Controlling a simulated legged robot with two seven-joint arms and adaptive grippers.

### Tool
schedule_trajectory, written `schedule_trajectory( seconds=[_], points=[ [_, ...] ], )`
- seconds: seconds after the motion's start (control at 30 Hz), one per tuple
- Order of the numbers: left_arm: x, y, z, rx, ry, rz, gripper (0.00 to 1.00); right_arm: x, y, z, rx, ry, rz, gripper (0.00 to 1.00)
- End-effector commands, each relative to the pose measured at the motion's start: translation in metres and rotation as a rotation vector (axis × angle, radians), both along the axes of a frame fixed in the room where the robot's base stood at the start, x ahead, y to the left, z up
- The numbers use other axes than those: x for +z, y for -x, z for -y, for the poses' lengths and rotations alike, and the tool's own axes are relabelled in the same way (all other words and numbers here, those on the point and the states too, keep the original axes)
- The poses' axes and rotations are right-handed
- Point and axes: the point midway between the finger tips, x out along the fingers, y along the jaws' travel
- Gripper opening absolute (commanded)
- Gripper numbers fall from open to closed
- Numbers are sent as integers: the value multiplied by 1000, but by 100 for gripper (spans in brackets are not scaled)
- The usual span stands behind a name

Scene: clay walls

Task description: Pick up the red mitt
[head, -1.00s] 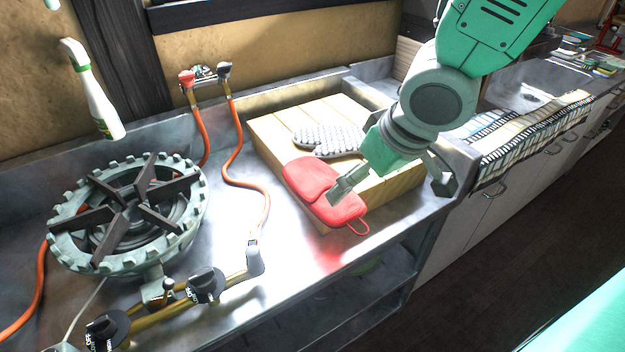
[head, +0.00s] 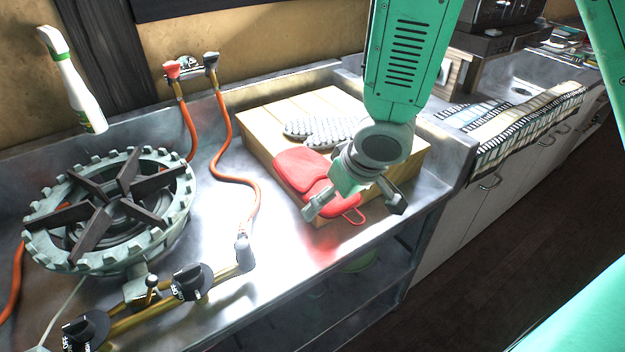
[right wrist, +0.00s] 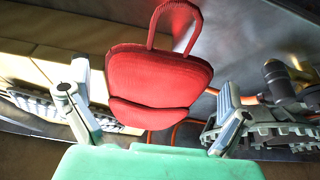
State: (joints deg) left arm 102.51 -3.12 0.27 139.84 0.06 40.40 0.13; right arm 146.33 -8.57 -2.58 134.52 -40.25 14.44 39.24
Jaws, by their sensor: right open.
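The red mitt (head: 299,170) lies on the front left edge of a wooden board, its hanging loop pointing to the front right. My right gripper (head: 352,209) is over the mitt's loop end and hides part of it. Its two fingers are spread wide. In the right wrist view the mitt (right wrist: 158,82) shows between the open fingers (right wrist: 152,118), with its loop at the top. I see no finger touching it. The left gripper is not in view.
The wooden board (head: 262,140) also bears a grey studded mitt (head: 318,130) behind the red one. A gas burner (head: 105,210) with orange hoses (head: 226,150) stands at left. A spray bottle (head: 75,85) is at the back left. A striped cloth (head: 525,125) lies at right.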

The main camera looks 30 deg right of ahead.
Motion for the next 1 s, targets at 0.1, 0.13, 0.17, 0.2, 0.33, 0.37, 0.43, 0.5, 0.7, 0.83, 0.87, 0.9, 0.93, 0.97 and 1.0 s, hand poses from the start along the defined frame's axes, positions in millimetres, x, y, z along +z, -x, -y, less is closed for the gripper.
schedule_trajectory(
  seconds=[0.1, 0.13, 0.17, 0.2, 0.33, 0.37, 0.43, 0.5, 0.7, 0.83, 0.87, 0.9, 0.93, 0.97, 1.0],
  points=[
    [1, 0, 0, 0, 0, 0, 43, 1, 0, 0, 0, 0, 1, 100],
    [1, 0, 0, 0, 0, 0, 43, 1, 0, 0, 0, 0, 0, 100],
    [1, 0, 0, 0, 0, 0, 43, 1, 0, 0, 0, 0, 0, 93],
    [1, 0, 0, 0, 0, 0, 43, 1, 0, 0, 0, 0, 0, 79],
    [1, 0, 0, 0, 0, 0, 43, 1, 0, 0, 0, 0, 0, 46],
    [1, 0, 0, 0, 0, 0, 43, 1, 0, 0, 0, 0, 0, 46],
    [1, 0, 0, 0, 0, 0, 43, 1, 0, 0, 0, 0, 0, 42],
    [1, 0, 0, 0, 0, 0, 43, 1, 0, 0, 0, 0, 0, 42],
    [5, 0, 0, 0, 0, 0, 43, 11, -1, 0, 0, -2, 2, 42],
    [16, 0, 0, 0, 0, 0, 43, 36, -1, 0, -3, -5, 5, 42],
    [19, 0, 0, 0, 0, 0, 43, 43, -1, 0, -3, -5, 5, 42],
    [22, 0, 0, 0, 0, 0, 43, 52, -1, 0, -1, -4, 6, 42],
    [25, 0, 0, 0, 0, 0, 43, 58, -1, -1, -1, -6, 6, 42],
    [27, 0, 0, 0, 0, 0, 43, 64, -1, 0, -2, -4, 5, 42],
    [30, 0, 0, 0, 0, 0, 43, 72, -1, 0, -2, -5, 6, 42]
  ],
)
